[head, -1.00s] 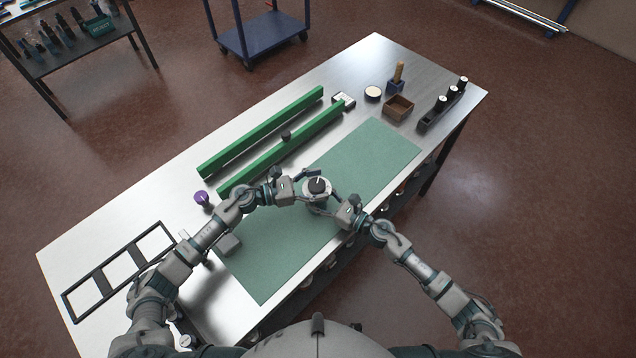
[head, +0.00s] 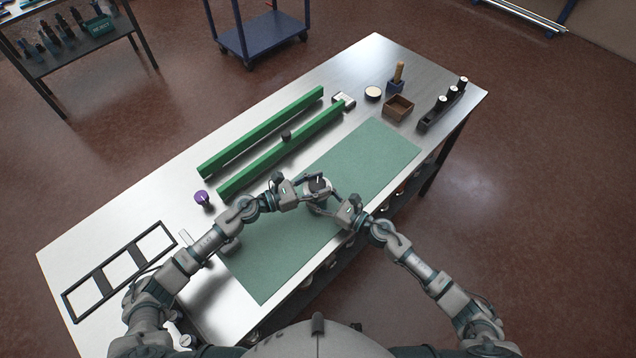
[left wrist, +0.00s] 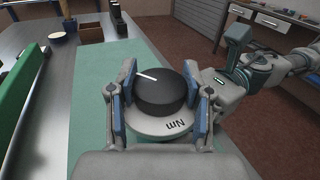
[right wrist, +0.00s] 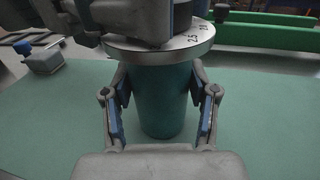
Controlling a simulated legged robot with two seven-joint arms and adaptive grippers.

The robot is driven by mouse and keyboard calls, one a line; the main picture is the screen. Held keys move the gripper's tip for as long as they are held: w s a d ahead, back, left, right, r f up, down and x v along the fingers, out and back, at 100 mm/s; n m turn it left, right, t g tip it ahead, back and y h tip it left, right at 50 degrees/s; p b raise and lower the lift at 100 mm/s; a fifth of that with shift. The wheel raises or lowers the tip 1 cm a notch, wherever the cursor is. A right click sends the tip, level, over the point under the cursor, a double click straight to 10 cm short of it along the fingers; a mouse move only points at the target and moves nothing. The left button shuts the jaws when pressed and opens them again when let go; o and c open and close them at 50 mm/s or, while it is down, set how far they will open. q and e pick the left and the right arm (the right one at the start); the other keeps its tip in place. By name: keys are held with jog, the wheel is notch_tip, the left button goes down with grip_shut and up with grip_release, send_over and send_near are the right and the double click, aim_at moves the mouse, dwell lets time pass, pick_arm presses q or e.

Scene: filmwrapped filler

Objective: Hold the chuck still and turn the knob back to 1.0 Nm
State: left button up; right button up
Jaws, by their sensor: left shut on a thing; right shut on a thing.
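The chuck is a teal cylinder (right wrist: 163,100) standing upright on the green mat, with a pale dial plate (left wrist: 168,124) on top marked "Nm". On the plate sits a black knob (left wrist: 162,93) with a white pointer line, aimed toward the upper left in the left wrist view. My left gripper (left wrist: 160,74) is shut on the knob, a finger on each side. My right gripper (right wrist: 160,78) is shut on the chuck body below the plate.
Two green bars (head: 262,132) lie behind the mat (head: 265,270). A purple-topped item (head: 202,196) and a black frame (head: 118,272) are at left. A brown box (head: 398,107) and a dark rack (head: 440,108) are at the far right. The mat around the chuck is clear.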

pick_arm(q)
jog(key=n+t+y, duration=0.1)
jog(key=n+t, duration=0.1)
jog(key=t, duration=0.1)
jog(key=shift+r+y, duration=0.1)
jog(key=shift+y, duration=0.2)
pick_arm(e)
jog(key=shift+s+a, duration=0.1)
pick_arm(q)
jog(key=shift+d+r+n+t+y, duration=0.15)
jog(key=shift+n+t+y, duration=0.15)
jog(key=shift+n+t, duration=0.1)
jog(key=n+t+y, duration=0.2)
jog(key=shift+f+t, duration=0.2)
jog(key=shift+t, duration=0.1)
jog(key=shift+n+t+y, duration=1.3)
jog(key=shift+n+y, duration=0.3)
jog(key=shift+y, duration=0.5)
jog(key=o, duration=1.2)
jog(key=shift+a, duration=0.2)
